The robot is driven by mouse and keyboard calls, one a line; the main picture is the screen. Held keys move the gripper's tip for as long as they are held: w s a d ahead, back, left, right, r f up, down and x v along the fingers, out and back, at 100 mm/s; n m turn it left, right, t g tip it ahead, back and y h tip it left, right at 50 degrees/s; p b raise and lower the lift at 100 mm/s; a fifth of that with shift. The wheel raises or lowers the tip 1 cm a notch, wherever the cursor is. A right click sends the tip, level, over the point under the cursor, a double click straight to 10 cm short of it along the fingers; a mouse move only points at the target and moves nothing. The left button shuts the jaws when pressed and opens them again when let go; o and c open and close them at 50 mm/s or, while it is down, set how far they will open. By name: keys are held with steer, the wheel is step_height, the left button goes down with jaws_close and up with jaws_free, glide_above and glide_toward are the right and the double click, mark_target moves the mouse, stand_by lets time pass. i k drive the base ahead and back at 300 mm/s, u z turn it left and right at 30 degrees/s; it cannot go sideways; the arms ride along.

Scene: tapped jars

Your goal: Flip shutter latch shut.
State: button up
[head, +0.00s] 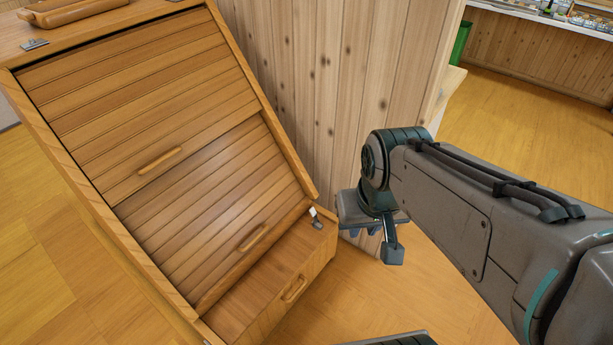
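The wooden cabinet (185,125) has slatted shutters on its sloping front, one upper and one lower panel, each with a wooden handle. A small metal latch with a pale tip (316,218) sits at the lower right corner, beside the end of the shutter frame. The pale tip seems to stick up; its exact position is too small to tell. My gripper (362,231) hangs a little to the right of this latch, apart from it in the picture.
A drawer with a wooden handle (294,288) is below the shutters. A small metal plate (33,44) and a wooden object (75,10) are on the cabinet top. A plank wall (320,80) stands close behind the cabinet and my gripper. Open floor (530,125) lies right.

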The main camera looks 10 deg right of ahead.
mark_target(312, 211)
steer(key=k, duration=0.6)
steer(key=z, duration=0.6)
steer(key=i, duration=1.85)
steer(key=u, duration=0.5)
